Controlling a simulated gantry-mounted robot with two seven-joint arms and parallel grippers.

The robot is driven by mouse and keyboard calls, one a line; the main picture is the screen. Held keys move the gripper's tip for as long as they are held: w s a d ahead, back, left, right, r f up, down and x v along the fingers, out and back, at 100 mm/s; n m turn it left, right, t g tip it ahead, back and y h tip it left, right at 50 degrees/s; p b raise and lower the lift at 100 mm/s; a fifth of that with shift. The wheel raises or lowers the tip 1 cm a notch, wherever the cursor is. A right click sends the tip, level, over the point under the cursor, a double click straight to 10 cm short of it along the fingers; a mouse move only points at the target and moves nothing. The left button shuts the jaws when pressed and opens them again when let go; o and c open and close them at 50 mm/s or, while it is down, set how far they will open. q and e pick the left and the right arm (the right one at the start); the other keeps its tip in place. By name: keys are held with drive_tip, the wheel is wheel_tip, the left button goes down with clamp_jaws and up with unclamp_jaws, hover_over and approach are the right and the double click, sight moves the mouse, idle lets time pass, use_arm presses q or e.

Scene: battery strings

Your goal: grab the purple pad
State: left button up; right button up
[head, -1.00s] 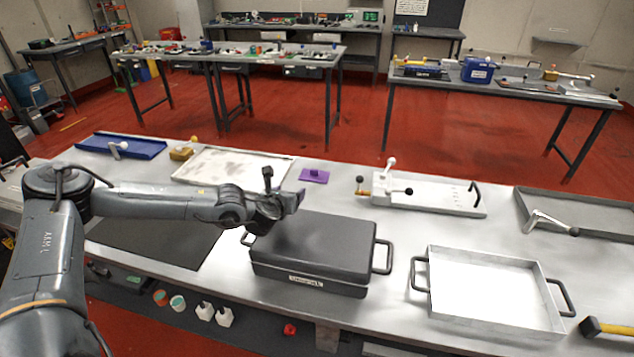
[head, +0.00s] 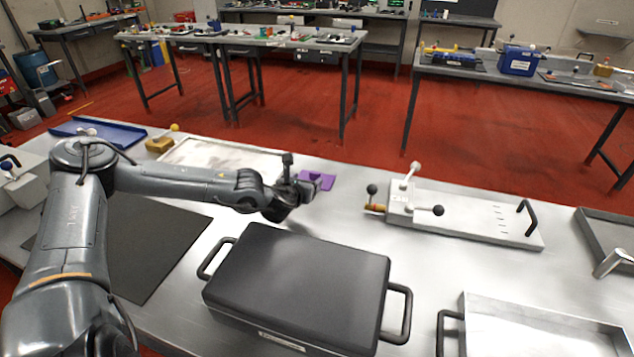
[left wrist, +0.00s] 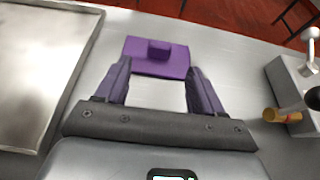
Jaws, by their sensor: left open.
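The purple pad (head: 322,180) is a flat plate with a small raised block on top. It lies on the metal table, and its left part is hidden behind my left gripper in the head view. In the left wrist view the purple pad (left wrist: 157,57) lies just beyond the fingertips, with its block about midway between them. My left gripper (head: 303,191) reaches in from the left. Its two purple-tinted fingers are apart with bare table between them in the left wrist view (left wrist: 158,72). My right gripper is not in view.
A black case (head: 300,285) with side handles stands in front of my left gripper. A shallow metal tray (head: 215,147) lies behind my arm. A white fixture with black knobs (head: 465,214) is right of the pad. Table between pad and fixture is clear.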

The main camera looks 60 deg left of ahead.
sight(315, 173)
use_arm(q)
drive_tip(key=shift+b+x, duration=0.35)
drive_tip(key=shift+x, duration=0.55)
drive_tip(key=shift+w+a+f+b, duration=0.2)
drive_tip(key=shift+w+f+b, duration=0.05)
drive_tip(key=shift+b, duration=0.05)
drive_tip(key=b+x, duration=0.2)
drive_tip(key=x, duration=0.1)
drive_tip(key=shift+r, duration=0.15)
drive_tip(key=shift+x, duration=0.85)
drive_tip(key=shift+r, duration=0.15)
drive_tip(key=c, duration=1.1)
drive_tip(key=shift+c, duration=0.3)
drive_tip(key=shift+r, duration=0.1)
